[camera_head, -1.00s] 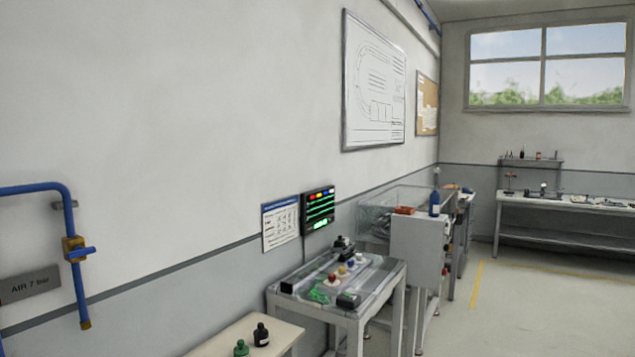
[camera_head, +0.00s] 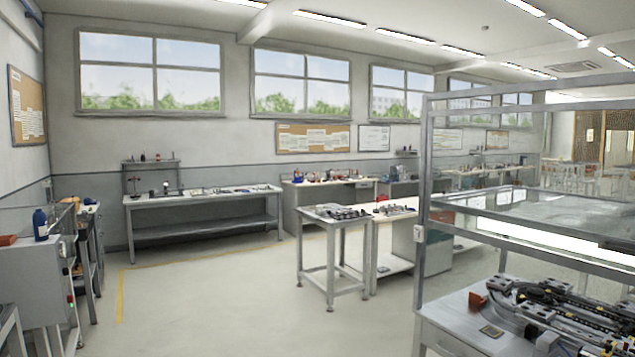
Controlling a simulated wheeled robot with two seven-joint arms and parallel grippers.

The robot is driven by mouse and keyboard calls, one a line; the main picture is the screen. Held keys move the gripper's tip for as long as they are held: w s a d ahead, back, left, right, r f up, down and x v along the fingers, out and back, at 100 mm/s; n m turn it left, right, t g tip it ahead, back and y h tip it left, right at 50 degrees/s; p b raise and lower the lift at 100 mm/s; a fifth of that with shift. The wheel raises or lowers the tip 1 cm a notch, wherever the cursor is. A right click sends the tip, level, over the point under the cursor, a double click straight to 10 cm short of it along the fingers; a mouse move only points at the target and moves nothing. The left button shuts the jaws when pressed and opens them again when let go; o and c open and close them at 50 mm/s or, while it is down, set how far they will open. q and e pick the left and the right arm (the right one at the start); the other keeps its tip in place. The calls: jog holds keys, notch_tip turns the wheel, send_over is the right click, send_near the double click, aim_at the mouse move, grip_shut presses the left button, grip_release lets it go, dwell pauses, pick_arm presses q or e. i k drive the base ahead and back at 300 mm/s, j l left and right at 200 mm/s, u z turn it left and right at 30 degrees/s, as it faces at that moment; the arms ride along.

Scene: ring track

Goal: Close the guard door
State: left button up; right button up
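At the right stands an aluminium-framed cell (camera_head: 424,190) with a track assembly (camera_head: 570,310) on its table. A clear panel in a metal frame (camera_head: 560,208) lies roughly level across the cell, above the track; it looks like the guard door, but I cannot tell for sure how far it is open. A dark piece (camera_head: 622,243) shows on its front edge at the right. The cell runs out of the picture at the right, so part of it is hidden. Neither of my grippers is in view.
A small steel table (camera_head: 336,222) and a grey cabinet (camera_head: 424,247) stand in the middle. A long bench (camera_head: 205,200) runs along the back wall. A white cabinet (camera_head: 32,285) stands at the left. The floor (camera_head: 230,300) between them is clear.

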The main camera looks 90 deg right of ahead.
aim_at(624, 276)
jog(key=z, duration=4)
